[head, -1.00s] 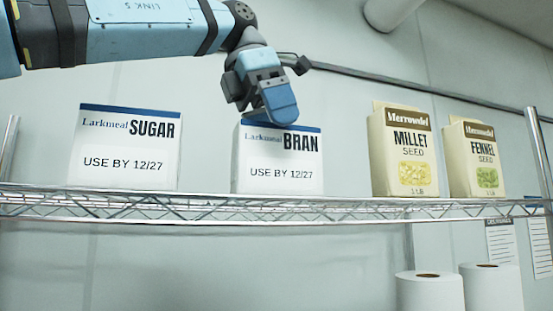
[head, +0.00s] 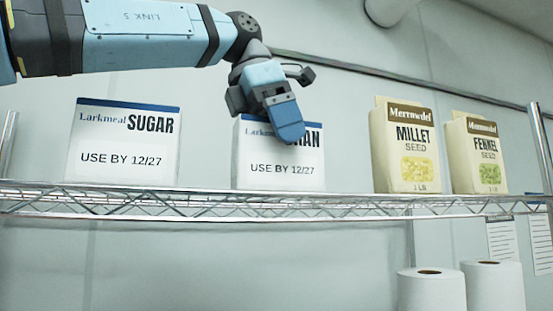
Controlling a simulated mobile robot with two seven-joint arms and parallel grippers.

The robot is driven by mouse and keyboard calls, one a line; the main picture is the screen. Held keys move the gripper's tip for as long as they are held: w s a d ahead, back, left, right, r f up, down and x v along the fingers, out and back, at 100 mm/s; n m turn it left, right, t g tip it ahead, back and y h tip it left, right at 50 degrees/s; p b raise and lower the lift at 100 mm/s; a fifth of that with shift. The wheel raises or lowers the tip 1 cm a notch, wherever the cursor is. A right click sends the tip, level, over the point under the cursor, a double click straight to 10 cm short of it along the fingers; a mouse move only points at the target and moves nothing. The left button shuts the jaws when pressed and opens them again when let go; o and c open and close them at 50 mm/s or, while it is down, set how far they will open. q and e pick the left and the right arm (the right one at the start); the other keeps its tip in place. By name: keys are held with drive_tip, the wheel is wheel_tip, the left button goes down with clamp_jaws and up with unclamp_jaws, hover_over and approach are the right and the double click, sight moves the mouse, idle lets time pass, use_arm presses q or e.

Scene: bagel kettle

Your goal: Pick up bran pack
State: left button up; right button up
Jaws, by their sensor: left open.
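The bran pack (head: 278,172) is a white box with a dark blue top band, standing upright on the wire shelf in the head view. My left gripper (head: 286,122) reaches in from the upper left and is open. Its blue finger hangs in front of the upper part of the bran pack and covers part of the name. The other finger is mostly hidden, and I cannot tell whether the gripper touches the pack. My right gripper is not in view.
A similar sugar pack (head: 123,150) stands to the left on the wire shelf (head: 200,205). A millet seed bag (head: 405,150) and a fennel seed bag (head: 475,158) stand to the right. White paper rolls (head: 432,292) are below. Shelf space between bran and millet is clear.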

use_arm(q)
drive_tip(key=shift+s, duration=0.1)
drive_tip(key=shift+c, duration=1.3)
drive_tip(key=c, duration=1)
drive_tip(key=shift+c, duration=0.2)
drive_tip(key=shift+r, duration=0.15)
